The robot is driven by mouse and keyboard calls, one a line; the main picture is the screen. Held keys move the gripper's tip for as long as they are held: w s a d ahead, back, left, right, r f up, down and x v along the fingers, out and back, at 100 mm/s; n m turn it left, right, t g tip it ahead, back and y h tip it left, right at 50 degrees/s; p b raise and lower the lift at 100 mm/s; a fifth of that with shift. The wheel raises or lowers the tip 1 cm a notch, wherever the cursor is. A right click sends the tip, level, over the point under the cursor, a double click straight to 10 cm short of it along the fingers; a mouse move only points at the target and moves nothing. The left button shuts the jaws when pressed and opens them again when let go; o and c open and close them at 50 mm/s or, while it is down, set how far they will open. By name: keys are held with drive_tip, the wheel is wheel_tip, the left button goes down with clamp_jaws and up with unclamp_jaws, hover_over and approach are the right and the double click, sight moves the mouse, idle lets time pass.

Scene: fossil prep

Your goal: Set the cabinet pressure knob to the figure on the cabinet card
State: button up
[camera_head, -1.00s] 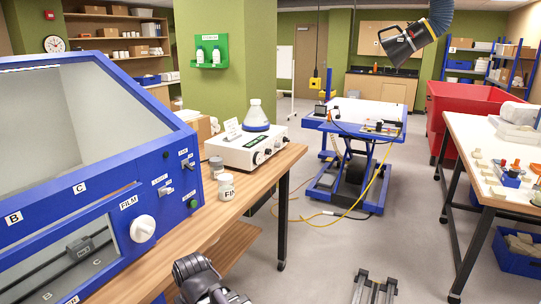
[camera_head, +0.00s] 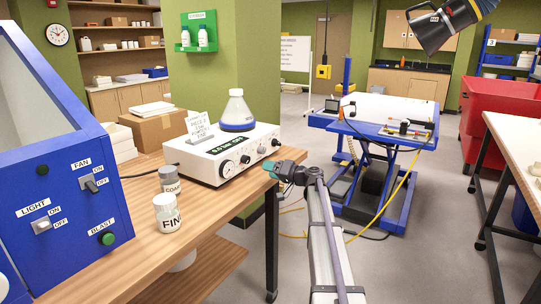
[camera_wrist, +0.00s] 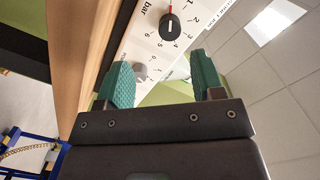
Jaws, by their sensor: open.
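A white control box (camera_head: 205,160) stands on the wooden bench with a small display, dials and knobs on its front. In the wrist view a black knob (camera_wrist: 169,27) with a pale pointer line sits on a numbered scale marked "bar"; a red mark shows at its top. A grey knob (camera_wrist: 140,71) is beside it. A small printed card (camera_head: 198,126) stands on the box; its text is too small to read surely. My gripper (camera_head: 270,170) is just in front of the box's right end. In the wrist view my gripper (camera_wrist: 164,82) is open and empty, its green pads apart, short of the black knob.
A flask (camera_head: 237,112) stands on the box. Two jars, one labelled FINE (camera_head: 167,213), stand on the bench (camera_head: 215,215) in front of it. The blue cabinet (camera_head: 70,200) with switches is at left. A blue lift table (camera_head: 375,125) stands beyond; floor between is open.

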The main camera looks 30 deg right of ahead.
sight(248, 161)
drive_tip(key=shift+n+t, duration=0.3)
drive_tip(key=shift+t, duration=0.1)
drive_tip(key=x, duration=0.7)
drive_tip(key=r+x, duration=0.1)
drive_tip(key=x, duration=0.3)
drive_tip(key=shift+c, duration=0.3)
drive_tip(key=c, duration=0.9)
drive_tip(key=shift+o, duration=0.2)
